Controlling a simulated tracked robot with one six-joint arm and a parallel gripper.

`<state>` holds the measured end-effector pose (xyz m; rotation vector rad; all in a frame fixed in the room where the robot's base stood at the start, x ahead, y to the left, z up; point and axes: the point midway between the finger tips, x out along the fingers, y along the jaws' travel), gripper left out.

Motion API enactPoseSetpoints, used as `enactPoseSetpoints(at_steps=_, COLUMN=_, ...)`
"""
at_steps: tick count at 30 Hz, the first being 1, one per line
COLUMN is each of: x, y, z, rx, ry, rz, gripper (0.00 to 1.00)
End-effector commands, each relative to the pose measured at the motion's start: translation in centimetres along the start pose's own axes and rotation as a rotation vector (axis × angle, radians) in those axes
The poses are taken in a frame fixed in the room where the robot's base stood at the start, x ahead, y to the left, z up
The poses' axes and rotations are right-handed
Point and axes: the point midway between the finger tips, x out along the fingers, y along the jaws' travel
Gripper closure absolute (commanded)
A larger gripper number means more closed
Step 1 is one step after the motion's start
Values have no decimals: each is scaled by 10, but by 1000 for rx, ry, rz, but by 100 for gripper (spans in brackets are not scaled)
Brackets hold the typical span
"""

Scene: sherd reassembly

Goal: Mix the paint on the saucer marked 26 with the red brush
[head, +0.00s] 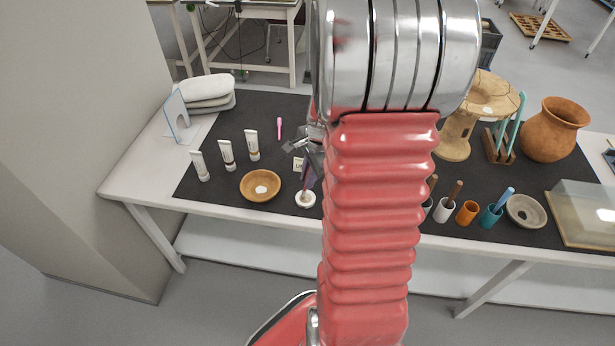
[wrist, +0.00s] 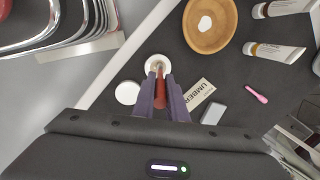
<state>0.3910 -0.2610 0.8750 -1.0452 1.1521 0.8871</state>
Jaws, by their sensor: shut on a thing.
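My gripper (wrist: 160,100) is shut on the red brush (wrist: 160,88), whose handle shows between the two fingers. I cannot tell whether the tip touches the paint. In the head view the gripper (head: 308,170) is just above this saucer (head: 305,201), close to the table's front edge. A second white disc (wrist: 127,93) lies beside it in the wrist view. I cannot read the mark 26 on either one.
A card reading UMBER (wrist: 199,95) and a grey block (wrist: 213,113) lie beside the gripper. A wooden bowl (head: 249,188), several paint tubes (head: 227,155) and a pink pen (head: 279,128) are to the left in the head view. Cups (head: 467,212) and a clay pot (head: 552,132) stand right.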

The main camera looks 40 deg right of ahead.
Motion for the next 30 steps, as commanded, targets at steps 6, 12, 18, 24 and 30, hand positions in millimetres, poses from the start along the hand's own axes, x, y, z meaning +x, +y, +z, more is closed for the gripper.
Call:
enactPoseSetpoints(at_steps=6, x=-1, y=4, z=-8, rx=0, ry=0, rz=0, gripper=100)
enactPoseSetpoints(at_steps=12, x=-2, y=7, z=-15, rx=1, ry=0, rz=0, gripper=100)
enactPoseSetpoints(at_steps=18, x=-3, y=10, z=-19, rx=0, ry=0, rz=1, gripper=100)
enactPoseSetpoints(at_steps=24, x=-3, y=10, z=-19, rx=-1, ry=0, rz=1, gripper=100)
enactPoseSetpoints(at_steps=30, x=-2, y=8, z=-18, rx=-2, ry=0, rz=0, gripper=100)
